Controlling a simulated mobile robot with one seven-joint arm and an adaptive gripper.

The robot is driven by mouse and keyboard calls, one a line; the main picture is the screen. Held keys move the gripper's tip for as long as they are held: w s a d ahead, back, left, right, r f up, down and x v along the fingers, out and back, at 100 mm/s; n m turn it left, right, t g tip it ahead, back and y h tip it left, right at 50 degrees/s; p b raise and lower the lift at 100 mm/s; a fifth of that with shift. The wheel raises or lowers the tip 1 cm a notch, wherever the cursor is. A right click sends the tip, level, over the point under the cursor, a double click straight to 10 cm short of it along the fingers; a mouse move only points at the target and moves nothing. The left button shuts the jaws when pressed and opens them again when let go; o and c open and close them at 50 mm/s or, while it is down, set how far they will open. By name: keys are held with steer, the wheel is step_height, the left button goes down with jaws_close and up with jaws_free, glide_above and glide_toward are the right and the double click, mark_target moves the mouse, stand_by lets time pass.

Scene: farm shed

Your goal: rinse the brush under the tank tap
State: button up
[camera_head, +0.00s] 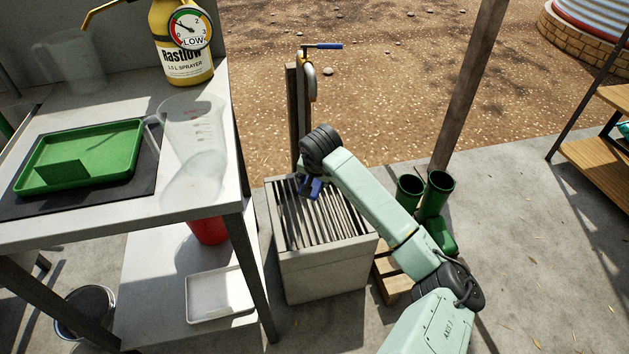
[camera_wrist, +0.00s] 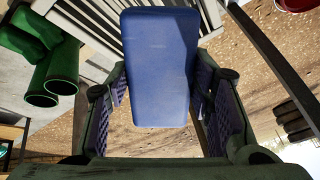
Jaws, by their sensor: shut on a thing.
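My gripper (camera_head: 310,183) is shut on the blue brush (camera_wrist: 160,60), with its pads on both sides in the wrist view. Only a smooth blue block-shaped part shows there; no bristles are visible. In the head view the brush (camera_head: 315,187) is a small blue patch, partly hidden by my gripper. It is over the slatted top of a grey basin (camera_head: 325,274); I cannot tell if it touches the slats. The tap (camera_head: 322,45) with a blue lever stands on a wooden post behind the basin, beyond my gripper. No running water shows.
Green boots (camera_head: 437,193) stand right of the basin, on a wooden pallet (camera_head: 392,283). A bench (camera_head: 110,218) at left holds a green tray (camera_head: 110,140), a clear jug (camera_head: 195,125) and a yellow sprayer (camera_head: 180,65). A roof post (camera_head: 468,85) rises behind the boots.

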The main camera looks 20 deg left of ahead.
steer(key=w+a, duration=0.1)
steer(key=w+a+f, duration=0.1)
steer(key=w, duration=0.3)
steer(key=shift+w+a+f, duration=0.15)
steer(key=shift+a, duration=0.25)
steer(key=shift+w+a+f+b, duration=0.2)
steer(key=shift+w+a+b, duration=0.25)
steer(key=shift+w, duration=0.4)
steer(key=shift+w+a+f+b, duration=0.15)
steer(key=shift+w+a+b, duration=0.3)
steer(key=shift+w, duration=0.45)
steer(key=shift+w+a+f+b, duration=0.2)
steer(key=shift+w+a+b, duration=0.15)
steer(key=shift+w+b, duration=0.35)
steer(key=shift+w, duration=0.15)
steer(key=s+a+p, duration=0.1)
steer(key=s, duration=0.7)
steer(key=shift+a+p, duration=0.4)
steer(key=shift+w, duration=0.1)
